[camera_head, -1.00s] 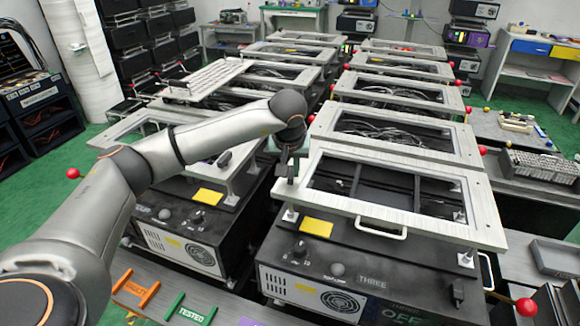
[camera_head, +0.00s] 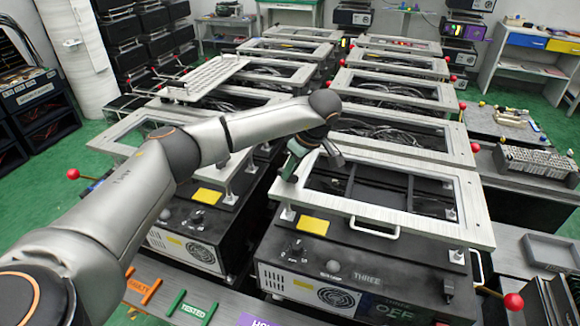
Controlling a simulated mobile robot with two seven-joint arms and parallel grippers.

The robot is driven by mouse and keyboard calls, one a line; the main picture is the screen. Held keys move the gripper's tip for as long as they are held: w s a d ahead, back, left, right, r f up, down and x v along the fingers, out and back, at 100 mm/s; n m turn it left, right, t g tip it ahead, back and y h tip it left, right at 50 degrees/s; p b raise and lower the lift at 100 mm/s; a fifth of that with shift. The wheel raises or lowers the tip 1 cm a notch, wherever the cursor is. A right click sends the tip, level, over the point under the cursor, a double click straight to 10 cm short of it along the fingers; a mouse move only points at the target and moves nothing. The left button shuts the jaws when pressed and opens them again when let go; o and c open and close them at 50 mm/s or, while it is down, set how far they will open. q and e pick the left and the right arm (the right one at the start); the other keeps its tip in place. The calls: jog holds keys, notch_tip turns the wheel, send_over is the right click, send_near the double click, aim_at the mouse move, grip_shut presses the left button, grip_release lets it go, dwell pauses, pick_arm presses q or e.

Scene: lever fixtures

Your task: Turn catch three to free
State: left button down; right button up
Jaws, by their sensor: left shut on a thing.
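Fixture three is the near right unit, with a dark body marked THREE (camera_head: 367,279) and a pale metal frame lid (camera_head: 430,227) with a white front handle. My left gripper (camera_head: 293,168) reaches over the lid's left rear side and points down at its left rail. It is shut on a small part there, which I take to be catch three. The fingers and wrist hide most of that part, so its exact angle cannot be told. My right gripper is not in view.
A red-ball lever (camera_head: 513,301) sticks out at the lower right of fixture three. Similar framed units stand behind and to the left. FAULTY and TESTED (camera_head: 191,307) tags lie on the front bench. A grey tray (camera_head: 552,252) sits at the right.

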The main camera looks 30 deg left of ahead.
pick_arm(q)
jog(key=shift+w+r+n+g+p, duration=0.15)
jog(key=shift+n+g, duration=0.2)
jog(key=shift+n, duration=0.6)
jog(key=shift+f+n+g+p, duration=0.15)
jog(key=shift+n+g, duration=0.2)
jog(key=shift+n, duration=0.6)
jog(key=shift+a, duration=0.1)
jog(key=c, duration=0.8)
grip_release()
jog(key=shift+c, duration=0.2)
jog(key=v, duration=1.2)
jog(key=shift+r+b, duration=0.35)
jog(key=shift+b, duration=0.1)
jog(key=shift+f, duration=0.1)
